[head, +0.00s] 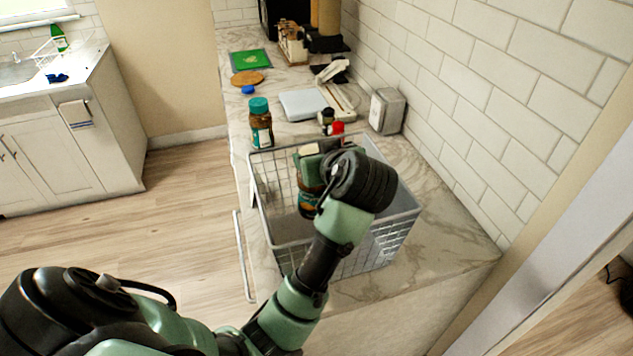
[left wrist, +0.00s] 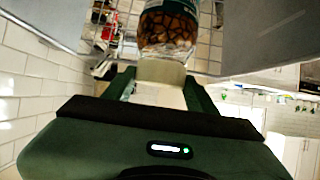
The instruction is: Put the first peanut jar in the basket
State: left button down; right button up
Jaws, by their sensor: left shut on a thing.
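A wire basket (head: 385,238) with grey walls stands on the marble counter. My left gripper (head: 312,165) reaches over it from above and is shut on a peanut jar (head: 308,204), which hangs inside the basket's outline. My wrist hides part of the jar, and I cannot tell whether it touches the basket floor. In the left wrist view the held jar (left wrist: 168,30), clear with brown nuts, sits between the fingers (left wrist: 160,75). A second peanut jar (head: 261,128) with a teal lid stands upright on the counter just behind the basket. My right gripper is not in view.
Behind the basket are small bottles, one with a red cap (head: 337,128), a white scale (head: 303,104) and a metal napkin holder (head: 386,110). A tiled wall (head: 480,100) bounds the counter on the right. Bare counter (head: 455,235) lies right of the basket.

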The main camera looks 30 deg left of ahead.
pick_arm(q)
jog(key=shift+f+p, duration=0.5)
jog(key=shift+f, duration=3.2)
jog(key=shift+f, duration=0.2)
jog(key=shift+c, duration=2.3)
grip_release()
jog(key=shift+r, duration=0.1)
